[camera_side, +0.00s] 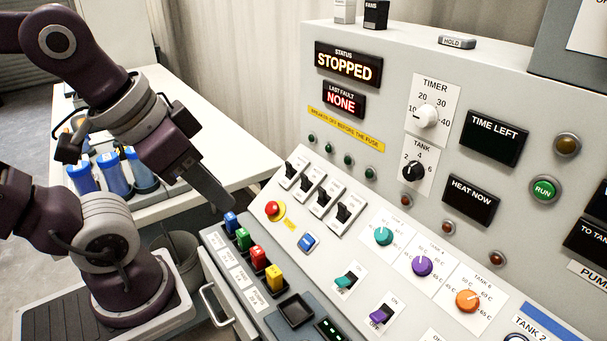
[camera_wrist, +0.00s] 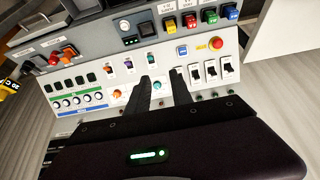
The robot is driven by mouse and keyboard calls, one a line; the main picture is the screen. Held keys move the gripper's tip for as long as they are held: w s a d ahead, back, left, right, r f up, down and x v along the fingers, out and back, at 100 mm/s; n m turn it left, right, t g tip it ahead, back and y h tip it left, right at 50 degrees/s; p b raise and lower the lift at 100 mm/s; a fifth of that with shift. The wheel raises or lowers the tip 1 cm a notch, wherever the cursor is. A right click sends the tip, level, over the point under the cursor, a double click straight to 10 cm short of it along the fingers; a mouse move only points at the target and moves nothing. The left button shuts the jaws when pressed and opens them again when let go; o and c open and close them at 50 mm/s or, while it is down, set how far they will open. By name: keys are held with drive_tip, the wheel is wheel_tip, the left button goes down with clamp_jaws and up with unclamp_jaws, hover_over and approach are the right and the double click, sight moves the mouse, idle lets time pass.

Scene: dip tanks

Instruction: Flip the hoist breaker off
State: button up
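A row of breaker switches with black levers on white plates (camera_side: 323,197) sits on the sloped panel in the side view. Their small labels are not readable, so I cannot tell which is the hoist breaker. In the wrist view, three breakers (camera_wrist: 211,70) show right of my fingers; the end one is at least partly hidden by the right finger. My gripper (camera_wrist: 162,76) is open and empty, with a gap between its fingers. In the side view my gripper (camera_side: 226,205) hangs left of the breakers, apart from them.
A red emergency button (camera_side: 272,208) and a blue rocker (camera_side: 308,241) sit just below the breakers. Coloured fuses (camera_side: 258,257) stand at the panel's left. A yellow strip (camera_side: 346,129) reads "breaker off before the fuse". The status display (camera_side: 348,65) reads STOPPED.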

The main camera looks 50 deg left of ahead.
drive_tip(key=w+a, duration=0.1)
drive_tip(key=w, duration=0.2)
drive_tip(key=w+a+y, duration=0.1)
drive_tip(key=w, duration=0.2)
drive_tip(key=w+a+y, duration=0.1)
drive_tip(key=w, duration=0.2)
drive_tip(key=shift+w+a+g, duration=0.25)
drive_tip(key=shift+a+g, duration=0.15)
clamp_jaws()
drive_tip(key=w+a+f, duration=0.3)
drive_tip(key=w+a, duration=0.2)
drive_tip(key=w, duration=0.2)
drive_tip(key=w+a+f+h, duration=0.1)
drive_tip(key=w+a+f, duration=0.2)
drive_tip(key=w+a, duration=0.3)
drive_tip(key=w+a+f+t+h, duration=0.1)
drive_tip(key=w+a+f, duration=0.2)
drive_tip(key=w+a, duration=0.2)
drive_tip(key=w, duration=0.2)
drive_tip(key=shift+w+a+f, duration=0.25)
drive_tip(key=shift+w+f, duration=0.1)
drive_tip(key=shift+f, duration=0.05)
